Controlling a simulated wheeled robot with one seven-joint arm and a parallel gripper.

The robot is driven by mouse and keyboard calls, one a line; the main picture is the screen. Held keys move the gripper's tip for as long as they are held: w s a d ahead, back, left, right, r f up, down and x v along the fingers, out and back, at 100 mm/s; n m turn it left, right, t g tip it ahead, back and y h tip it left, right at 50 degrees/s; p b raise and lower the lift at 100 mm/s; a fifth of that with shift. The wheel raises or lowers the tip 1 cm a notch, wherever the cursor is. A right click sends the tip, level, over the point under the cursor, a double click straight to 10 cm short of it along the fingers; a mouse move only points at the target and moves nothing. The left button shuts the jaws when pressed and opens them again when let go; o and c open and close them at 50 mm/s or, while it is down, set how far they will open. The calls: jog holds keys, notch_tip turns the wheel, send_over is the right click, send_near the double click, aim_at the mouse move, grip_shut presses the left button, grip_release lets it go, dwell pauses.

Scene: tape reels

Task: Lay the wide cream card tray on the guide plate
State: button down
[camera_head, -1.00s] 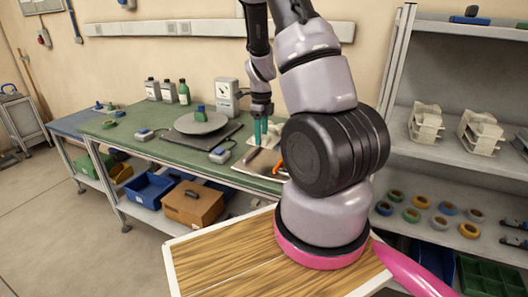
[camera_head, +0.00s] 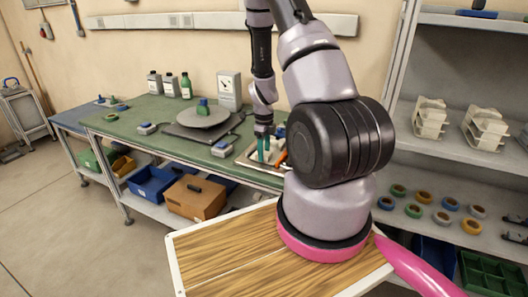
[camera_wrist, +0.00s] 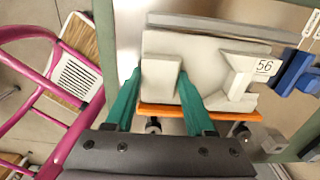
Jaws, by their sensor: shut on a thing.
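My gripper (camera_head: 264,150), with teal fingers, is low over the green bench, at the right part of it. In the wrist view my gripper (camera_wrist: 160,100) is shut on an upright cream block of the wide cream card tray (camera_wrist: 210,65). The tray fills the middle of that view and looks roughly level. In the head view little of the tray shows behind the fingers and my arm. An orange strip (camera_wrist: 165,110) runs along the tray's near edge, apparently part of the guide fixture beneath. The guide plate is mostly covered; I cannot tell whether the tray touches it.
A grey bar (camera_wrist: 220,28) lies beyond the tray, and a blue part (camera_wrist: 296,72) is to its right beside a "56" label (camera_wrist: 264,67). A round grey turntable (camera_head: 202,117) stands left of my gripper. Shelves (camera_head: 460,155) at right hold cream trays and tape reels.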

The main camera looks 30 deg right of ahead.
jog(key=shift+c, duration=1.3)
grip_release()
jog(key=shift+f, duration=0.1)
jog(key=s+a+r+n+t+y, duration=0.1)
jog(key=a+r+n, duration=0.1)
jog(key=r, duration=0.9)
jog(key=a+r+n+t, duration=0.1)
jog(key=a+r+n, duration=0.15)
jog(key=r, duration=0.85)
jog(key=s+a+r+n+t, duration=0.2)
jog(key=s+a+r+n, duration=0.2)
jog(key=s+r+n, duration=0.5)
jog(key=s+a+r+n+t+y, duration=0.1)
jog(key=s+a+r+n+t, duration=0.2)
jog(key=s+r+n, duration=0.6)
notch_tip(320, 180, up, 4)
jog(key=shift+s+a+f+n, duration=0.25)
jog(key=shift+s+a+n, duration=0.1)
jog(key=shift+a+n, duration=0.6)
